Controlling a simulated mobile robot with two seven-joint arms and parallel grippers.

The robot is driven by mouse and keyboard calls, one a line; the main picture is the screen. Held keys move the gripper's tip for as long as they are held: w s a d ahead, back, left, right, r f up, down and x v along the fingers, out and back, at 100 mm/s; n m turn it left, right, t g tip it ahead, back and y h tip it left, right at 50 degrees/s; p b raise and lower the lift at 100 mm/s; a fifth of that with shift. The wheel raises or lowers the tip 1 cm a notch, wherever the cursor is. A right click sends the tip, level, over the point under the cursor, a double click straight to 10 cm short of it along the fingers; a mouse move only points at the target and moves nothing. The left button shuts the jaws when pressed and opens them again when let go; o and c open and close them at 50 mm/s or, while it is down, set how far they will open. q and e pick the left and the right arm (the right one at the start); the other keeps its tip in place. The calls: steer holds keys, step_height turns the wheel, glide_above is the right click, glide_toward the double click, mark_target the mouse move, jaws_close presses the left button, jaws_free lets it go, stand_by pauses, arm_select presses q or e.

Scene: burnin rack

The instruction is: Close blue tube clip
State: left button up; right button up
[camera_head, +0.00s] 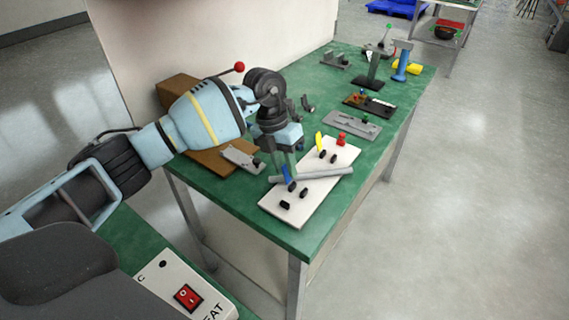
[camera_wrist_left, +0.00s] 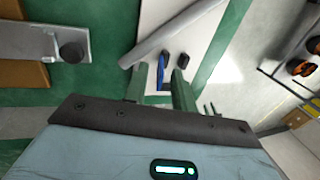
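The blue tube clip (camera_head: 288,176) stands on the white board (camera_head: 275,206) near a grey tube (camera_head: 325,174) that lies across the board. My left gripper (camera_head: 290,166) points down just over the clip. In the left wrist view, its two green fingers (camera_wrist_left: 160,88) are apart, and the blue clip (camera_wrist_left: 161,72) shows in the gap between them. Black knobs (camera_wrist_left: 182,61) sit beside it. I cannot tell whether a finger touches the clip. The fingers partly hide it in the head view. My right gripper is not in view.
A yellow clip (camera_head: 320,141) and a red part (camera_head: 341,140) stand at the board's far end. A grey fixture (camera_head: 240,157) lies left of the board, and other fixtures (camera_head: 352,124) lie beyond it. The green table's (camera_head: 300,236) front edge is clear.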

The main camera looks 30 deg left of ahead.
arm_select(q)
jaws_close()
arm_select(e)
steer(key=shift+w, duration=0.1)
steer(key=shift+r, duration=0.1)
